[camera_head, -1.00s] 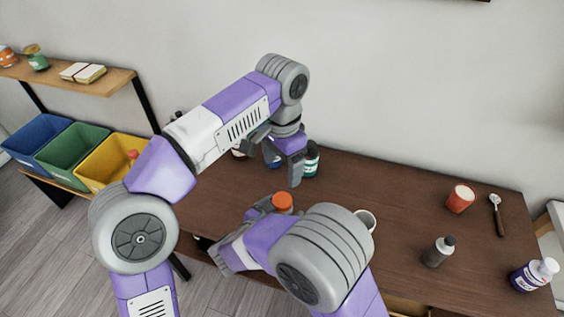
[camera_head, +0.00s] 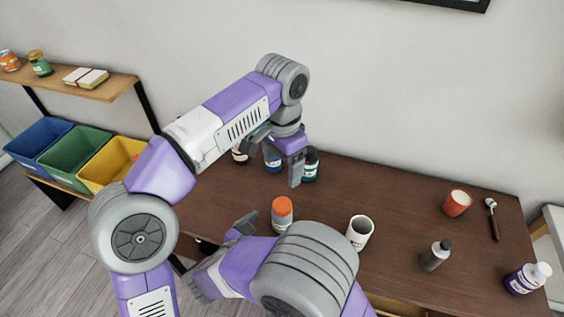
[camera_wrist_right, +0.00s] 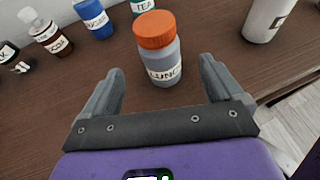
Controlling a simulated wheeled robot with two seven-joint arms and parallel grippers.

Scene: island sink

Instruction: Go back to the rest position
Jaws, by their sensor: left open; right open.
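My left gripper (camera_head: 285,170) is open and empty above the table's back left part, fingers pointing down, in front of several bottles. My right gripper (camera_head: 240,228) is low at the table's front edge, partly hidden by its own arm. In the right wrist view the right gripper (camera_wrist_right: 161,66) is open, its fingers spread to either side of a grey jar with an orange lid (camera_wrist_right: 163,62) and clear of it. The jar stands upright on the table, also in the head view (camera_head: 282,222); its label is only partly readable.
Blue, green and yellow bins (camera_head: 106,167) stand at the left below a shelf (camera_head: 95,92).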

